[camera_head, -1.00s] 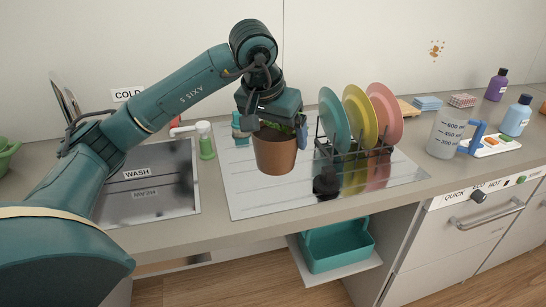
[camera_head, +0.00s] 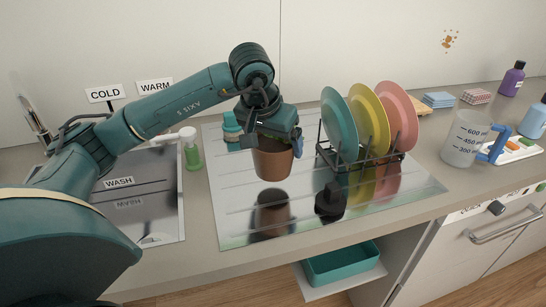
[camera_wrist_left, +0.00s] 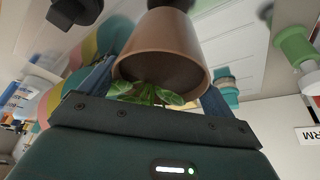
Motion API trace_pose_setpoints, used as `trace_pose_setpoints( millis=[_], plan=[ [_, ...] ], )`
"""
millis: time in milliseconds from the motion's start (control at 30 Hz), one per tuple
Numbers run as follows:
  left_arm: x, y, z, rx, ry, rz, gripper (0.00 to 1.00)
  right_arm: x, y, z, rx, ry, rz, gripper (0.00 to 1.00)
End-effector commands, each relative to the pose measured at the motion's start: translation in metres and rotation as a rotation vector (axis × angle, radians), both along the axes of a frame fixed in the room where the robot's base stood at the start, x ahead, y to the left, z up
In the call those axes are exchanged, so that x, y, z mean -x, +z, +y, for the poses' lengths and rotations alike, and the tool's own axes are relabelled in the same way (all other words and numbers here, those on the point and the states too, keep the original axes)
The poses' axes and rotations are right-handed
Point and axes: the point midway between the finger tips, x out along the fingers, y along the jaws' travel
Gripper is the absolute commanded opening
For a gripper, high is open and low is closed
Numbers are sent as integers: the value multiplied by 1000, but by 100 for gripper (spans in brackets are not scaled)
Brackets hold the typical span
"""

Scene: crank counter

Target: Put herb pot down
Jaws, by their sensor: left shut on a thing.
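The herb pot (camera_head: 273,164) is a brown terracotta-coloured pot, roughly upright, held over the left part of the shiny metal drainboard (camera_head: 230,222). A dark mirror image of it shows on the metal below, apart from the pot, so it appears raised. My left gripper (camera_head: 275,140) is shut on the pot near its rim, from above. In the left wrist view the pot (camera_wrist_left: 165,45) sits between the fingers, with green leaves (camera_wrist_left: 148,93) at its rim. The gripper hides most of the plant in the head view. My right gripper is not in view.
A dark rack (camera_head: 365,163) with teal, yellow and pink plates (camera_head: 340,125) stands right of the pot. A teal-capped container (camera_head: 231,128) is behind left, a green dispenser (camera_head: 192,152) and sink (camera_head: 150,210) further left. The drainboard's front is clear. A measuring jug (camera_head: 463,140) stands right.

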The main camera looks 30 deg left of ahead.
Motion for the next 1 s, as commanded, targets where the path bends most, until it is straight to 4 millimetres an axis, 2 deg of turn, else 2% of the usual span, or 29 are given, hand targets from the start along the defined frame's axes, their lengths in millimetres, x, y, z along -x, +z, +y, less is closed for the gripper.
trace_pose_setpoints(
  millis=[167, 367, 733, 767, 867, 1000],
  plan=[
    [0, -12, 0, 0, 0, -2, 54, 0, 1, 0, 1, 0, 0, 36],
    [0, -39, 0, 1, 0, -2, 54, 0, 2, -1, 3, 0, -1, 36],
    [-1, -45, 0, 1, 1, -5, 54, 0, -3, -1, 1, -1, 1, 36],
    [0, -44, 0, 0, 0, -2, 92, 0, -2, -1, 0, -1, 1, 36],
    [0, -44, 0, 0, 0, -2, 100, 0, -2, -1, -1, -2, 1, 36],
    [0, -44, 0, 0, 0, -2, 100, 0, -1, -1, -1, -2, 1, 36]
  ],
)
